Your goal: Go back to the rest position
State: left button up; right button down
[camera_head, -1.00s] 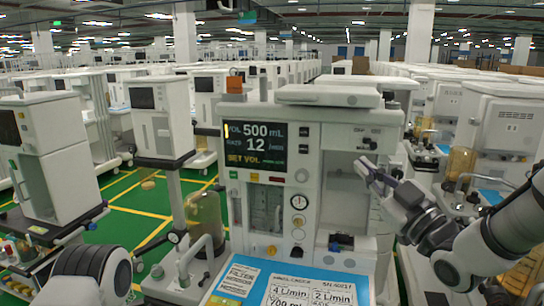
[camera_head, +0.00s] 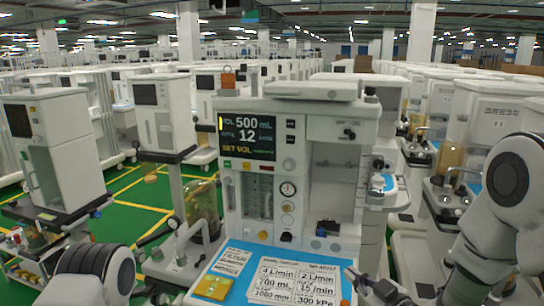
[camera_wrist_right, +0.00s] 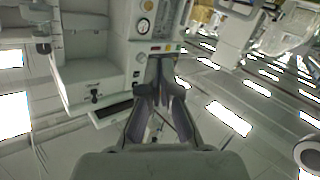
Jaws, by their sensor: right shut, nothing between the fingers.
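My right gripper (camera_head: 352,272) is low in the head view, over the lower right part of the cart's work surface. It is shut and holds nothing. In the right wrist view its dark fingers (camera_wrist_right: 162,78) meet in the middle of the picture, with part of a cart behind them. My right arm reaches in from the right edge. Of my left arm, only a rounded grey link shows at the lower left; its gripper is out of view.
An anaesthesia cart (camera_head: 345,90) stands straight ahead, its screen (camera_head: 247,138) lit. Its blue work surface (camera_head: 228,290) bears labelled cards and a yellow pad (camera_head: 213,287). Other carts (camera_head: 55,145) stand left and right. Green floor (camera_head: 130,225) shows between the left carts.

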jog(key=s+d+f+m+g+h, duration=0.1)
jog(key=s+f+m+g+h, duration=0.3)
jog(key=f, duration=0.7)
jog(key=s+d+f+n+g+y, duration=0.1)
jog(key=s+f+g, duration=0.1)
jog(key=s+f, duration=0.65)
pick_arm(q)
jog(key=shift+w+a+f, duration=0.1)
jog(key=shift+w+f, duration=0.05)
jog(key=shift+w, duration=0.05)
pick_arm(e)
jog(key=s+d+f+m+g+h, duration=0.1)
jog(key=s+f+g, duration=0.3)
jog(key=s, duration=0.6)
jog(key=s+d+f+m+g+h, duration=0.2)
jog(key=s+d+f+m+g, duration=0.2)
jog(key=s+f, duration=0.4)
jog(key=shift+s+f+g+h, duration=0.3)
jog(key=shift+s+g, duration=0.1)
jog(key=shift+s, duration=0.6)
